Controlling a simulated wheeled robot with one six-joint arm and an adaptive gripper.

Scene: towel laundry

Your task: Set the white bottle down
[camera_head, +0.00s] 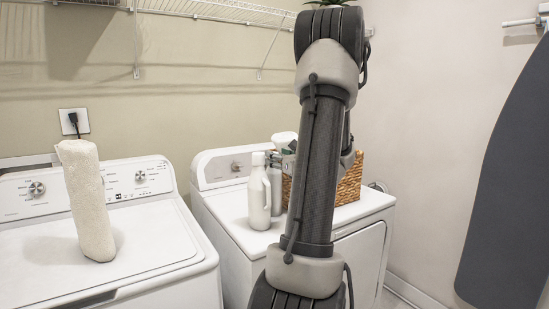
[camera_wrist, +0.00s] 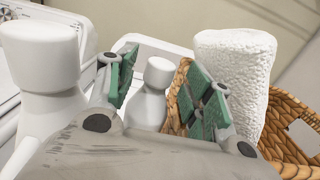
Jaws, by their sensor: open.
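A white bottle with a handle (camera_head: 259,197) stands upright on top of the right-hand white machine. A second, greyer bottle (camera_head: 276,190) stands close beside it, partly hidden by my arm. In the wrist view a large white bottle (camera_wrist: 42,65) stands left of my gripper (camera_wrist: 163,88). Another white bottle (camera_wrist: 157,82) shows between the green finger pads, its lower part hidden by the gripper. My gripper is open, with its fingers apart. In the head view the gripper (camera_head: 288,155) is small and mostly hidden behind my arm.
A wicker basket (camera_head: 350,182) stands right of the bottles; a rolled white towel (camera_wrist: 232,75) shows upright at it. Another towel roll (camera_head: 88,205) stands on the left machine (camera_head: 150,245). A wire shelf (camera_head: 215,10) hangs above. A dark ironing board (camera_head: 510,170) is at right.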

